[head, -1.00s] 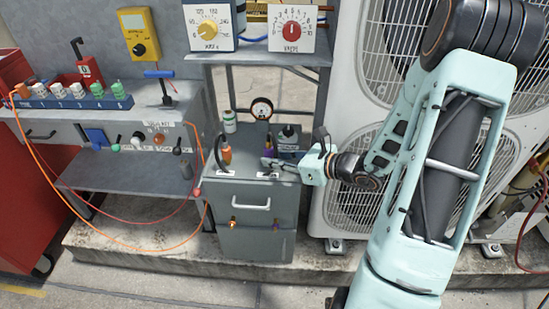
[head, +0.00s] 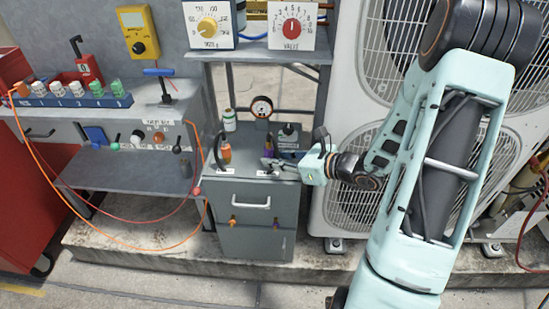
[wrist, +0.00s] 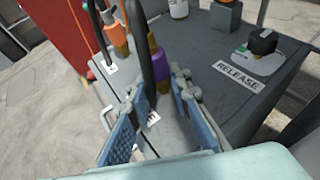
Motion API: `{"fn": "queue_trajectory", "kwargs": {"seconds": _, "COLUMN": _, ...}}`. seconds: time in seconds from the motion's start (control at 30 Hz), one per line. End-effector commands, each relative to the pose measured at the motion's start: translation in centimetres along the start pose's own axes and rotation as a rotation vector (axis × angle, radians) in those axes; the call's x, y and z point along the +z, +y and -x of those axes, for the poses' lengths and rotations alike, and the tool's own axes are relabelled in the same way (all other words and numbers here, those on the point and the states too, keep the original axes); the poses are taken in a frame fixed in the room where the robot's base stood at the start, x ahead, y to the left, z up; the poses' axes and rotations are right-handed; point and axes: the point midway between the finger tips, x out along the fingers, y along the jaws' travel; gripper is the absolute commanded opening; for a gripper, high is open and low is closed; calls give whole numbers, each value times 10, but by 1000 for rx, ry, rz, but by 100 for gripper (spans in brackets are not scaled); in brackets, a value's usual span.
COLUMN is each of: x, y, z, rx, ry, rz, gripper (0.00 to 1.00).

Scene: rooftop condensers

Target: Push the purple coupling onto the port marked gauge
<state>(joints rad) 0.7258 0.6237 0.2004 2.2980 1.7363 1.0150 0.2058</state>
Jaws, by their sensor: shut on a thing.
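The purple coupling (head: 269,145) stands above the top of the grey cabinet (head: 242,193), right of an orange coupling (head: 226,153) on a black hose. In the wrist view the purple coupling (wrist: 156,64) has an orange lower part and sits between my fingertips. My gripper (wrist: 160,82) is shut on it, reaching in from the right in the head view (head: 271,162). A white label (wrist: 152,119) shows partly between the fingers; its text is unreadable. The port under the coupling is hidden, so I cannot tell whether the two touch.
A RELEASE label (wrist: 237,75) lies before a black-knobbed fitting (wrist: 263,42) on the cabinet top. A round dial gauge (head: 261,107) and a white bottle (head: 229,120) stand behind. A condenser unit (head: 345,200) stands close on the right.

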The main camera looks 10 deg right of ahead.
Motion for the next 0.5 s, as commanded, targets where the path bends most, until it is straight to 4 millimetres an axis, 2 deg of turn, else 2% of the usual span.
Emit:
{"fn": "queue_trajectory", "kwargs": {"seconds": 0.43, "x": -4, "y": 0, "z": -1, "rx": 0, "ry": 1, "rz": 0, "gripper": 0}}
{"fn": "queue_trajectory", "kwargs": {"seconds": 0.47, "x": -4, "y": 0, "z": -1, "rx": 0, "ry": 1, "rz": 0, "gripper": 20}}
{"fn": "queue_trajectory", "kwargs": {"seconds": 0.5, "x": -4, "y": 0, "z": -1, "rx": 0, "ry": 1, "rz": 0, "gripper": 25}}
